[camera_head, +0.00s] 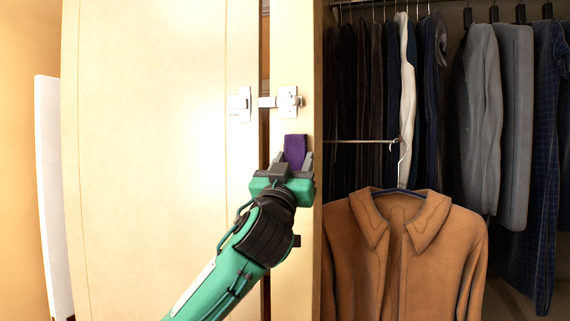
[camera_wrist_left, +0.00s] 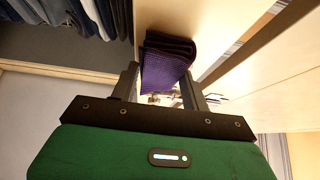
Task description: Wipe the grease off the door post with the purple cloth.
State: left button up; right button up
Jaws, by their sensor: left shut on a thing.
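The purple cloth (camera_head: 295,150) is a small folded pad held between the fingers of my left gripper (camera_head: 294,168). In the left wrist view the cloth (camera_wrist_left: 167,62) sticks out past the fingertips, and the gripper (camera_wrist_left: 165,85) is shut on it. The pale wooden door post (camera_head: 292,50) stands upright behind the cloth. The cloth is in front of the post, below the latch; I cannot tell whether it touches. No grease shows on the visible part of the post, and the part behind the cloth and gripper is hidden. My right gripper is not in view.
A metal latch (camera_head: 289,101) is fixed on the post, with its other part (camera_head: 240,104) on the wide pale door (camera_head: 150,150) to the left. A brown jacket (camera_head: 405,255) hangs close on the right, before dark hanging clothes (camera_head: 360,90). A white panel (camera_head: 52,190) stands far left.

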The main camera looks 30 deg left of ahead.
pick_arm(q)
jog(key=shift+w+a+f+b, duration=0.1)
jog(key=shift+b, duration=0.2)
jog(key=shift+a, duration=0.75)
jog(key=shift+s+a+r+b, duration=0.1)
jog(key=shift+s+a+b, duration=0.15)
jog(key=shift+a, duration=0.35)
jog(key=shift+s+a+r+b, duration=0.1)
jog(key=shift+s+a+b, duration=0.1)
jog(key=shift+a, duration=0.35)
jog(key=shift+r, duration=0.1)
jog(key=shift+w+d, duration=0.2)
jog(key=shift+d, duration=0.6)
jog(key=shift+w+d, duration=0.2)
jog(key=shift+d, duration=0.55)
jog(key=shift+w+d, duration=0.1)
jog(key=shift+d, duration=0.3)
jog(key=shift+a, duration=0.15)
